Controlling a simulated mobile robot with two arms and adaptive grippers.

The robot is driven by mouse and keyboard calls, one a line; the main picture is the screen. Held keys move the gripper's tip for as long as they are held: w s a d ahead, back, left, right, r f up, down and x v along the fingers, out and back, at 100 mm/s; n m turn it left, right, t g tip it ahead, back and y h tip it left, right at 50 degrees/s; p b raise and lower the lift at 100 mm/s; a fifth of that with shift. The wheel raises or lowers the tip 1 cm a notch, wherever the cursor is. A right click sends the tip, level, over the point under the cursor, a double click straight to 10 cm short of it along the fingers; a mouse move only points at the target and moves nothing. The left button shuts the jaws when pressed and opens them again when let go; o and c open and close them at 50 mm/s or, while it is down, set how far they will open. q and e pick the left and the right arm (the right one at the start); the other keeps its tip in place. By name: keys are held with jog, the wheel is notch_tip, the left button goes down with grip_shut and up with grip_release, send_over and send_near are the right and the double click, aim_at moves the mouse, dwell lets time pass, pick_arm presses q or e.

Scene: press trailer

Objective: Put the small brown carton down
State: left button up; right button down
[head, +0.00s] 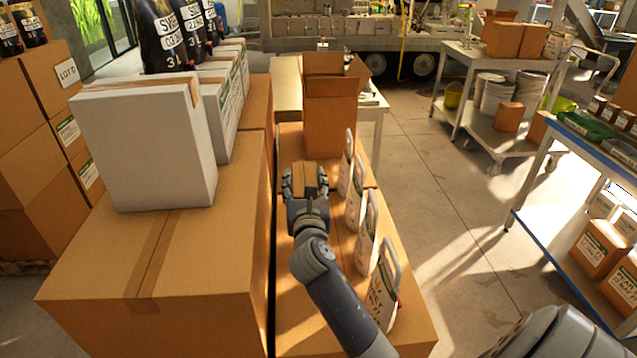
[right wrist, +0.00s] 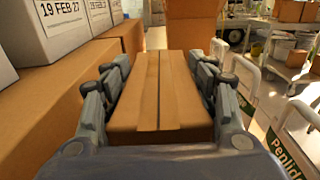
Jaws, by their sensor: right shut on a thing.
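The small brown carton (right wrist: 160,95) fills the space between the fingers in the right wrist view, with a tape strip along its top. My right gripper (head: 307,178) is shut on it, with a finger on each side. In the head view the carton (head: 305,175) shows between the fingers, above a row of large brown cartons (head: 300,320). Whether its underside touches the surface below is hidden. My left gripper is not in view.
An open brown box (head: 331,120) stands just beyond my right gripper. Several white jugs (head: 383,285) line the right side. A taller carton stack (head: 150,260) with white boxes (head: 150,140) rises on the left. Shelved carts (head: 500,75) stand across the clear floor.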

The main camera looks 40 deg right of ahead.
jog(key=shift+f+b, duration=0.95)
jog(key=shift+f, duration=3.25)
jog(key=shift+s+f, duration=0.1)
jog(key=shift+f, duration=0.05)
jog(key=c, duration=0.6)
grip_release()
jog(key=shift+a+f, duration=0.1)
jog(key=shift+f, duration=0.05)
jog(key=shift+c, duration=0.2)
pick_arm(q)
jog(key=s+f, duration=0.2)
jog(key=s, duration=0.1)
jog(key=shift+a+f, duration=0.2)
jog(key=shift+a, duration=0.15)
pick_arm(e)
jog(key=shift+o, duration=0.2)
